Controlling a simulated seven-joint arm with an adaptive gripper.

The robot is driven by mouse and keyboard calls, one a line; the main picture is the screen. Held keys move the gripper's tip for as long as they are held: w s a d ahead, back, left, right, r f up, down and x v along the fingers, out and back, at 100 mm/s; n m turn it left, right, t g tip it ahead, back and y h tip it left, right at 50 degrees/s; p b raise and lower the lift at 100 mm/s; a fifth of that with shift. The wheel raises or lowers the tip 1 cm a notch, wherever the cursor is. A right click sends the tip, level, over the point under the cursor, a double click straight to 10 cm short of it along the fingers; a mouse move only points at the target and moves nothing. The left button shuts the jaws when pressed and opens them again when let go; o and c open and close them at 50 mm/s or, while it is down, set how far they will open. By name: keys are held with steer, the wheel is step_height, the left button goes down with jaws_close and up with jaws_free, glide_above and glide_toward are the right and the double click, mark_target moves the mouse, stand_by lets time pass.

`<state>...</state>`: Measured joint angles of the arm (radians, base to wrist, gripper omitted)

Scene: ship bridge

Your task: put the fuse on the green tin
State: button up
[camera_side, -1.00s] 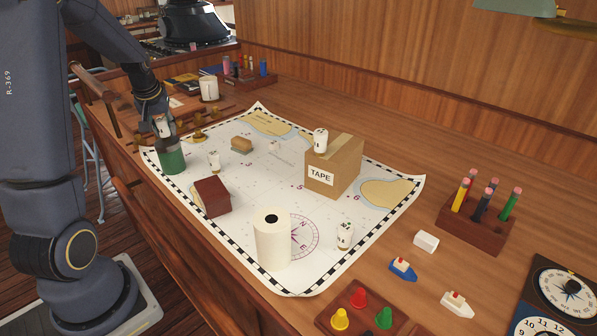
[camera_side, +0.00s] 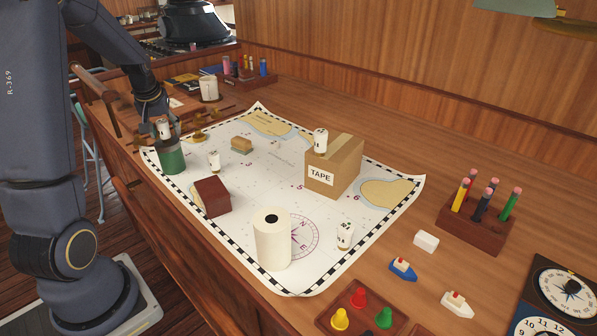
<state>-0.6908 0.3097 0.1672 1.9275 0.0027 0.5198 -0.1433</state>
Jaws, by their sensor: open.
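The green tin (camera_side: 172,160) stands on the left edge of the chart. A white fuse (camera_side: 164,130) is at the top of the tin, right at my gripper (camera_side: 162,122). My gripper is open around or just above that fuse; the fingers partly hide it, and I cannot tell whether it fully rests on the tin. Other similar white fuses stand on the chart beside the tin (camera_side: 214,161), on the cardboard tape box (camera_side: 320,141) and near the chart's front right (camera_side: 345,236).
The chart (camera_side: 270,185) also holds a dark red box (camera_side: 212,196), a white roll (camera_side: 272,240) and a small tan block (camera_side: 242,145). A pencil rack (camera_side: 474,232), toy boats (camera_side: 403,269) and a tray of coloured pegs (camera_side: 352,318) stand to the right. The upper right desk is clear.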

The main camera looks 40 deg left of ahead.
steer(key=v, duration=1.2)
steer(key=d+r+m+t+h, duration=0.2)
steer(key=d+m, duration=0.4)
steer(key=d, duration=1.4)
steer(key=s+d+f+m+t+h, duration=0.1)
steer(key=s+d+f+m, duration=0.2)
steer(key=d, duration=0.8)
steer(key=s+m, duration=0.2)
steer(key=s, duration=0.2)
steer(key=shift+s+h, duration=0.2)
steer(key=shift+h, duration=0.1)
